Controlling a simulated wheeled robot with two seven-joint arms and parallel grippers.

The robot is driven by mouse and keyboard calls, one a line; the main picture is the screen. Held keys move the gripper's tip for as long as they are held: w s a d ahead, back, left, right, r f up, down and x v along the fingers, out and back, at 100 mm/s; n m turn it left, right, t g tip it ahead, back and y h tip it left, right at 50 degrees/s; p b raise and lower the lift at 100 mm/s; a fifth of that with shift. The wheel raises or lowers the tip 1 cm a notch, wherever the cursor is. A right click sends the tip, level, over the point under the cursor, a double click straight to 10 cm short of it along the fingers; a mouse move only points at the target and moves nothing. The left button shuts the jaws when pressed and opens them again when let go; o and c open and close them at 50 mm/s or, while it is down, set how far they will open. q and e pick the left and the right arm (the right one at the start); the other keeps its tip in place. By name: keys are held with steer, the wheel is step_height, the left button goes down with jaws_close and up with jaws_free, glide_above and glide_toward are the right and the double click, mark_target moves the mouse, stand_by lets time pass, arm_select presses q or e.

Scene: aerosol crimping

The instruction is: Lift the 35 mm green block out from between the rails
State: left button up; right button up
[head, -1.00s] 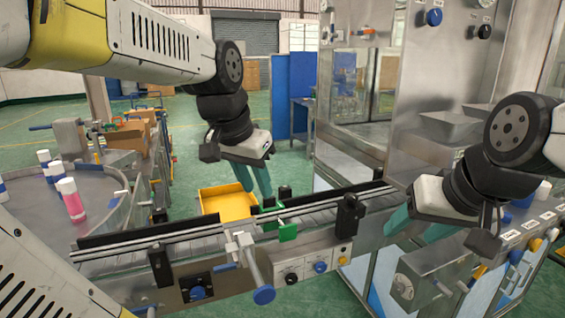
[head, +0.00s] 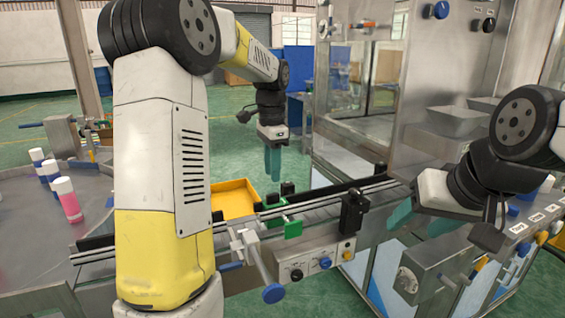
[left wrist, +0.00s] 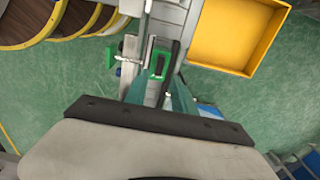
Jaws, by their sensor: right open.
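The green block (head: 293,229) is at the middle of the conveyor, by the near rail (head: 330,200); more green shows just behind that rail. In the left wrist view green (left wrist: 158,64) shows near the fingertips, around a dark gap. My left gripper (head: 273,162) points straight down above and behind the block, apart from it. Its teal fingers stand apart with nothing between them in the left wrist view (left wrist: 160,85).
A yellow bin (head: 233,199) sits behind the conveyor. Black posts (head: 353,212) and a blue-knobbed clamp (head: 273,292) stand along the near rail. A round table (head: 30,235) with several white-capped cans is at left. A steel machine (head: 450,100) stands at right.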

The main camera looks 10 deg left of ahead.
mark_target(273, 194)
arm_select(q)
steer(key=shift+f, duration=3.8)
jaws_close()
